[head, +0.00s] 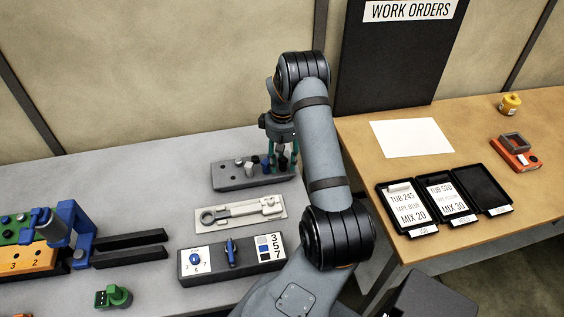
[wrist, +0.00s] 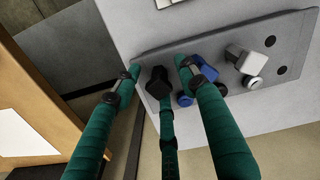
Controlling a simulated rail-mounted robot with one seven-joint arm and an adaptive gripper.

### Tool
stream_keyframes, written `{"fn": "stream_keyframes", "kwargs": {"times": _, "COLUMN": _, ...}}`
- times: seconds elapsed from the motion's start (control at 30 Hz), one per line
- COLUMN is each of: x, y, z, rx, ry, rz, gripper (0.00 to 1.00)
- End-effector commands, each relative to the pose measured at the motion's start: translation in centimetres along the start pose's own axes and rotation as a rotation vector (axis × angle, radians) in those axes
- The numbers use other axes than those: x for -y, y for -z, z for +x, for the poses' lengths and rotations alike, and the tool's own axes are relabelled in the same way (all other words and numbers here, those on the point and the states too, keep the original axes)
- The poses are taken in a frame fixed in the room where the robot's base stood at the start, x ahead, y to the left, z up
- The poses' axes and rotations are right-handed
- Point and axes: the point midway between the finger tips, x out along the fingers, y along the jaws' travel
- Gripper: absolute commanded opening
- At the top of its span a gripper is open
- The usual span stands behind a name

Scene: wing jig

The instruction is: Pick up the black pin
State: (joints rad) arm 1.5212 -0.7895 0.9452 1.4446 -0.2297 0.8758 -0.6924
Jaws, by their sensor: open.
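The black pin (wrist: 157,80) stands in the grey pin block (wrist: 205,42), near one end, in the wrist view. My gripper (wrist: 163,72) has green fingers spread around the black pin, with gaps visible beside it. The fingers are open and hold nothing. In the head view my gripper (head: 282,160) is over the right end of the pin block (head: 232,181); the fingers partly hide the pins there. A blue pin (wrist: 208,72) stands close beside one finger, and I cannot tell if they touch.
A white-grey pin (wrist: 245,60) stands farther along the block, near dark empty holes (wrist: 270,41). In front of the block lie a pale tray with a wrench-like tool (head: 240,212) and a dark control box (head: 232,258). A wooden table (head: 470,135) is at right.

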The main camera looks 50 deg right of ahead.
Motion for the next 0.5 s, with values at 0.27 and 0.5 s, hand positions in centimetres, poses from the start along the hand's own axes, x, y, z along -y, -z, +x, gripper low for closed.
{"fn": "stream_keyframes", "kwargs": {"times": 0.27, "x": -0.08, "y": -0.02, "z": 0.05, "rx": -0.001, "ry": 0.0, "rz": 0.002, "gripper": 0.38}}
{"fn": "stream_keyframes", "kwargs": {"times": 0.5, "x": -0.07, "y": -0.02, "z": 0.03, "rx": 0.0, "ry": 0.0, "rz": 0.001, "gripper": 0.23}}
